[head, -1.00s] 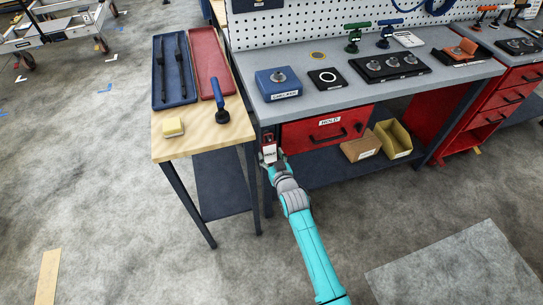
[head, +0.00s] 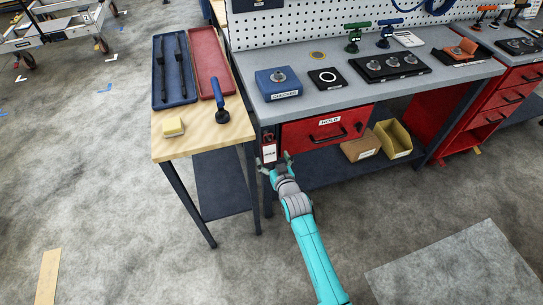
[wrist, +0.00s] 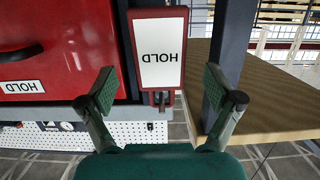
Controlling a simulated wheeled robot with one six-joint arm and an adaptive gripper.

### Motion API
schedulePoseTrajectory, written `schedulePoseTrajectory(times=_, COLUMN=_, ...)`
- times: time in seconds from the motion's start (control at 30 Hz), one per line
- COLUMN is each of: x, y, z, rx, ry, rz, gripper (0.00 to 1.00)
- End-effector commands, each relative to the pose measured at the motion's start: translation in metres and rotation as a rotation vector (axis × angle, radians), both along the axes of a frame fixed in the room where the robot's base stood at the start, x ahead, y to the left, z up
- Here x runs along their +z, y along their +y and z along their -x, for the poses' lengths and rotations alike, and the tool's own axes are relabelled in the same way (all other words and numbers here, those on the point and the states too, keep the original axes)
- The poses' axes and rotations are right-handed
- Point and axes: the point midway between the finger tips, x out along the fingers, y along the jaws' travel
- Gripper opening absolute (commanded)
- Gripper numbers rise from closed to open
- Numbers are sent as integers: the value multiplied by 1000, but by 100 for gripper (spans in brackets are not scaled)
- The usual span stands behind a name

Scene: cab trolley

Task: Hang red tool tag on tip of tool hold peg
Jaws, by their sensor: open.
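The red tool tag (head: 269,152) has a white face reading HOLD and hangs upright at the left front of the workbench, beside the drawer. In the wrist view, which shows it upside down, the tag (wrist: 160,50) has its narrow red tab at a small dark peg (wrist: 161,101). The peg is too small to tell exactly how the tab sits on it. My gripper (head: 274,160) is just in front of the tag, its fingers spread. In the wrist view my open gripper (wrist: 160,90) has one finger each side of the tag's tab, touching nothing visible.
The red HOLD drawer (head: 325,128) is beside the tag. A wooden-topped side table (head: 185,146) stands close on the left, holding trays, a yellow block and a blue-handled tool. A cardboard box (head: 360,148) and yellow bin (head: 393,140) sit below the bench. The floor in front is clear.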

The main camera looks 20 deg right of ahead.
Motion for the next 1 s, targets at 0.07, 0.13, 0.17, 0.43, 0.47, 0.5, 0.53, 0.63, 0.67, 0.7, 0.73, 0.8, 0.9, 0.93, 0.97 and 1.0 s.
schedulePoseTrajectory(times=0.07, x=2, y=0, z=15, rx=0, ry=1, rz=0, gripper=91)
schedulePoseTrajectory(times=0.13, x=5, y=0, z=28, rx=0, ry=1, rz=0, gripper=91)
schedulePoseTrajectory(times=0.17, x=6, y=0, z=33, rx=0, ry=0, rz=0, gripper=91)
schedulePoseTrajectory(times=0.43, x=16, y=0, z=78, rx=0, ry=0, rz=0, gripper=91)
schedulePoseTrajectory(times=0.47, x=17, y=0, z=82, rx=0, ry=1, rz=0, gripper=91)
schedulePoseTrajectory(times=0.5, x=18, y=0, z=86, rx=0, ry=-1, rz=0, gripper=91)
schedulePoseTrajectory(times=0.53, x=19, y=0, z=89, rx=0, ry=-1, rz=0, gripper=91)
schedulePoseTrajectory(times=0.63, x=21, y=0, z=96, rx=0, ry=-1, rz=0, gripper=91)
schedulePoseTrajectory(times=0.67, x=21, y=0, z=98, rx=0, ry=-2, rz=0, gripper=91)
schedulePoseTrajectory(times=0.7, x=22, y=0, z=99, rx=0, ry=-2, rz=0, gripper=91)
schedulePoseTrajectory(times=0.73, x=22, y=0, z=100, rx=0, ry=-1, rz=0, gripper=91)
schedulePoseTrajectory(times=0.8, x=22, y=0, z=101, rx=0, ry=-1, rz=0, gripper=91)
schedulePoseTrajectory(times=0.9, x=22, y=0, z=101, rx=0, ry=-1, rz=0, gripper=91)
schedulePoseTrajectory(times=0.93, x=22, y=0, z=101, rx=0, ry=-1, rz=0, gripper=91)
schedulePoseTrajectory(times=0.97, x=22, y=0, z=101, rx=0, ry=-1, rz=0, gripper=91)
schedulePoseTrajectory(times=1.0, x=21, y=0, z=102, rx=0, ry=0, rz=0, gripper=91)
